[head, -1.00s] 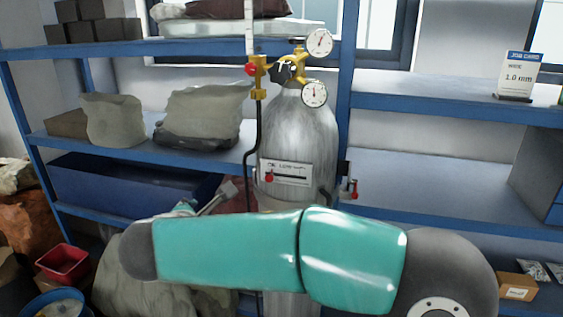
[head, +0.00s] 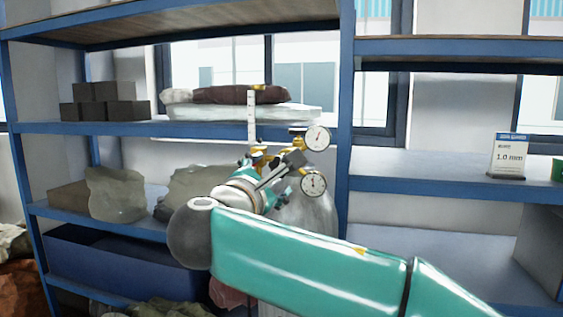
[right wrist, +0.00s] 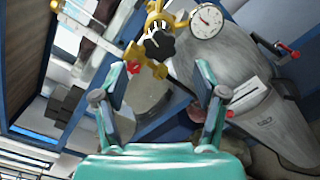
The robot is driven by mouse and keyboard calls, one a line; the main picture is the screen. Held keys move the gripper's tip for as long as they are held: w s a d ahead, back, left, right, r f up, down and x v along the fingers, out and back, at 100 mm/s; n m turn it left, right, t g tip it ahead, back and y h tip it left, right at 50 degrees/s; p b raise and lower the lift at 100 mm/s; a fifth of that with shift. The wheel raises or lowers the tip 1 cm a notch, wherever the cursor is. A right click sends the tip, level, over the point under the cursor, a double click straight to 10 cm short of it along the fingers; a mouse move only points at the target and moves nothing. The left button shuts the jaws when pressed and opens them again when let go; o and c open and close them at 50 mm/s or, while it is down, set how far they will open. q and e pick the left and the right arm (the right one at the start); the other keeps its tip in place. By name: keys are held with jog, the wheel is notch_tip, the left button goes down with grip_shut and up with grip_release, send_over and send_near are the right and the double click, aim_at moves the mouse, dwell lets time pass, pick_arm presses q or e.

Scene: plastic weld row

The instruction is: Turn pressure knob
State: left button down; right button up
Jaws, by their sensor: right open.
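The black pressure knob (right wrist: 158,44) sits on the brass regulator (right wrist: 155,15) in the right wrist view, ahead of my right gripper (right wrist: 160,76). The gripper is open, its two pads apart with nothing between them, and the knob shows just beyond the fingertips. In the head view my right gripper (head: 282,170) is in front of the regulator, and it and the arm largely hide the knob. Two round gauges, an upper one (head: 317,138) and a lower one (head: 313,183), stay visible to its right. My left gripper is in neither current view.
The grey gas cylinder (right wrist: 245,85) stands under the regulator, partly behind my arm. A clear flow tube (head: 252,118) rises left of the regulator. Blue shelves (head: 440,186) surround it, with sacks (head: 115,193) at left and a job card (head: 508,157) at right.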

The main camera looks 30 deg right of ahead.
jog(key=p+x, duration=0.2)
jog(key=x, duration=0.5)
jog(key=shift+w+d, duration=0.25)
jog(key=shift+w, duration=0.05)
jog(key=shift+c, duration=0.2)
jog(key=shift+f, duration=0.1)
jog(key=c, duration=1.1)
jog(key=shift+f+m+b, duration=0.2)
jog(key=shift+m+b, duration=0.4)
jog(key=shift+b, duration=0.3)
jog(key=shift+r+m+b, duration=0.1)
jog(key=shift+m+b, duration=0.3)
jog(key=shift+m, duration=0.2)
jog(key=shift+r, duration=0.1)
jog(key=o, duration=1.1)
jog(key=shift+o, duration=0.2)
